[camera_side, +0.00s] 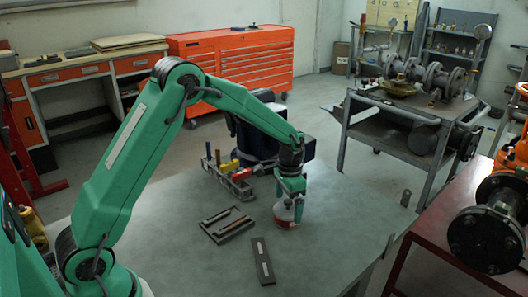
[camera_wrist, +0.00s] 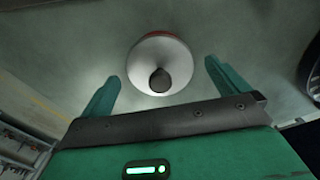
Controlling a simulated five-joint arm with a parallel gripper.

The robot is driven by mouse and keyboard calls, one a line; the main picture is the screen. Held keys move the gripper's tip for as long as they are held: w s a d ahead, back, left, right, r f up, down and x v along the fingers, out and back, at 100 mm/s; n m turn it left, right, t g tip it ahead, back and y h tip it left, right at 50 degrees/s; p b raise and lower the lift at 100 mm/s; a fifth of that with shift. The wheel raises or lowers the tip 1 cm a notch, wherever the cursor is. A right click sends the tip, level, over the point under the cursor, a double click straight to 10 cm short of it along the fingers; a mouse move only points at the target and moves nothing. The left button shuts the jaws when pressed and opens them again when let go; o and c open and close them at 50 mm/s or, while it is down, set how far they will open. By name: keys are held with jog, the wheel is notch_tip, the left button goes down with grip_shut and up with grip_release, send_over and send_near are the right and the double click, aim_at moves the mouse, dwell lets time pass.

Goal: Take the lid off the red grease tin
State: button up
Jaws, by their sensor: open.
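The red grease tin (camera_side: 285,222) stands upright on the grey-green table in the side view, partly hidden by my gripper. Its pale round lid (camera_wrist: 142,60) with a dark knob (camera_wrist: 160,80) is on it in the wrist view, and a thin red edge of the tin shows at the far side. My gripper (camera_side: 290,207) points down over the tin. It is open and empty, with one green finger on each side of the knob in the wrist view. Whether a finger touches the lid I cannot tell.
A dark tray with slots (camera_side: 227,225) and a dark flat plate (camera_side: 262,261) lie left of the tin. A rack with coloured handles (camera_side: 230,178) and a dark blue box (camera_side: 258,142) stand behind. The table to the right of the tin is clear.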

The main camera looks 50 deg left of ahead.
aim_at(289, 203)
jog(key=c, duration=1)
jog(key=shift+r, duration=0.1)
jog(key=shift+r, duration=0.7)
jog(key=r, duration=0.1)
jog(key=d+r, duration=0.1)
jog(key=r, duration=0.1)
jog(key=shift+s+r, duration=0.1)
jog(key=shift+s, duration=0.1)
jog(key=s+d+r, duration=0.5)
jog(key=d+r, duration=0.1)
jog(key=d, duration=0.3)
jog(key=shift+s+r, duration=0.15)
jog(key=shift+s, duration=0.1)
